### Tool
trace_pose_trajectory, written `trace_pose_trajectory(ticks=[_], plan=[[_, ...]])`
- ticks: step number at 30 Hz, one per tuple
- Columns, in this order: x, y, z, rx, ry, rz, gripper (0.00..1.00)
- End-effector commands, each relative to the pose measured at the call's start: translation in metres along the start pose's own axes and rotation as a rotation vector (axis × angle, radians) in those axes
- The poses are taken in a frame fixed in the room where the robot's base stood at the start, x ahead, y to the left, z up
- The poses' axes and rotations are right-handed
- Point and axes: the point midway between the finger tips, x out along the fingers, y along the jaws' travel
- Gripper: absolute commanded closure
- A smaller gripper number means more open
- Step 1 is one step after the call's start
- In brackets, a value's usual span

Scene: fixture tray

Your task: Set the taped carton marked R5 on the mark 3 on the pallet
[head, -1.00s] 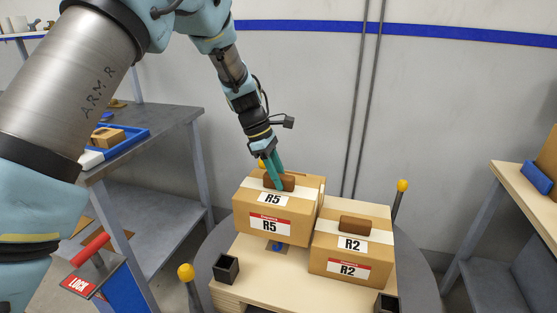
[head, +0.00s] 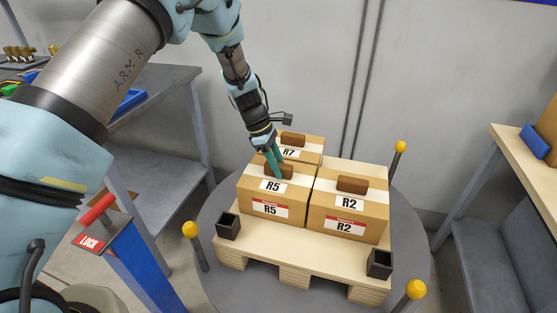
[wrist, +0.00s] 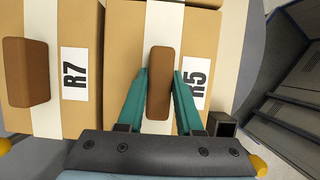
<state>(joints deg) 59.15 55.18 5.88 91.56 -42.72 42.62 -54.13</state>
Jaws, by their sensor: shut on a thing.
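The taped carton R5 (head: 268,205) has a brown handle block on top, a white tape strip and R5 labels. My gripper (head: 278,168) is shut on that handle, with its teal fingers on either side of it. The wrist view shows the handle (wrist: 160,83) between the fingers (wrist: 160,74). The carton looks upright and is at or very near the top of the wooden pallet (head: 290,252); I cannot tell whether it fully rests there. The mark 3 is not visible; the carton hides the deck under it.
Carton R2 (head: 345,213) stands close on the right of R5. Carton R7 (head: 303,148) is behind it. Black corner posts (head: 228,226) stand on the pallet's front corners. Yellow-topped posts (head: 191,230) ring the round grey base. The pallet's front strip is bare.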

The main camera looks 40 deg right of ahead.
Motion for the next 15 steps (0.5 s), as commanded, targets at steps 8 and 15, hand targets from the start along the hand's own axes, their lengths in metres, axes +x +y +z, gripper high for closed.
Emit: trace_pose_trajectory(ticks=[8, 15], plan=[[0.0020, 0.0000, -0.0008, 0.000, 0.000, 0.000, 0.63], [0.0016, 0.0000, -0.0006, 0.000, 0.000, 0.000, 0.36]])
